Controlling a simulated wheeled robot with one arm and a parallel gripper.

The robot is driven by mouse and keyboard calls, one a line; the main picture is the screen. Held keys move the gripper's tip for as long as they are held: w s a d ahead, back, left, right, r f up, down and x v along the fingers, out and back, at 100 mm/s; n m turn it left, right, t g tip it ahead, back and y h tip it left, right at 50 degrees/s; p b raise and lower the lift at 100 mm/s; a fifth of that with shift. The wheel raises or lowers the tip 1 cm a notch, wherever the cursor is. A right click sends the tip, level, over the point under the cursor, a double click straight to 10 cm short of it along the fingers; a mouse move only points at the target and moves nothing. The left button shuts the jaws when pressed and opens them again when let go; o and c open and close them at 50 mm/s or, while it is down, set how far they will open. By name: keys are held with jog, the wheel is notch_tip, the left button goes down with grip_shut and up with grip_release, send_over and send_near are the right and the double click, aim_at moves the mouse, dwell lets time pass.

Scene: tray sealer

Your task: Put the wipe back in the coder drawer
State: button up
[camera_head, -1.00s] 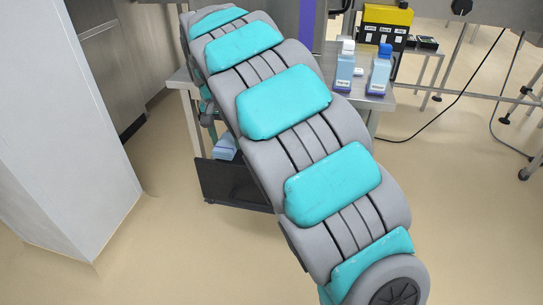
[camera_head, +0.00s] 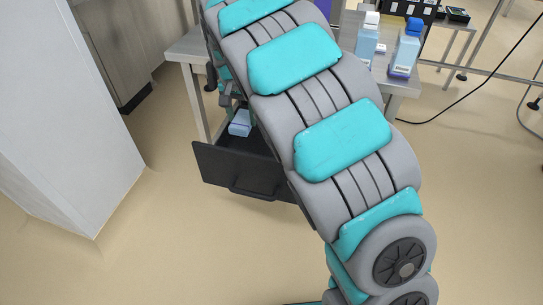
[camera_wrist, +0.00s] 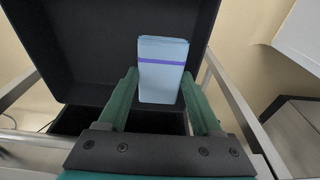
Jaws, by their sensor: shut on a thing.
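My gripper (camera_wrist: 160,77) is shut on the wipe (camera_wrist: 162,68), a pale blue folded pack with a purple stripe, held between its green fingers. The coder drawer (camera_wrist: 85,50) is black and open, and its dark inside lies behind the wipe in the wrist view. In the head view the drawer (camera_head: 235,172) stands out under the steel table, with its handle facing me. The pale blue wipe (camera_head: 240,123) shows over the drawer's opening there. Whether it touches the drawer floor, I cannot tell. My arm hides most of the gripper in the head view.
A steel table (camera_head: 188,48) stands above the drawer. A white-capped bottle (camera_head: 367,42) and a blue-capped bottle (camera_head: 405,50) stand on it, right of my arm. A large white block (camera_head: 60,110) is on the left. The floor between it and the drawer is clear.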

notch_tip(320, 180, down, 11)
jog(key=shift+f+p, duration=0.2)
jog(key=shift+p, duration=0.3)
jog(key=shift+f, duration=0.15)
jog(key=o, duration=1.2)
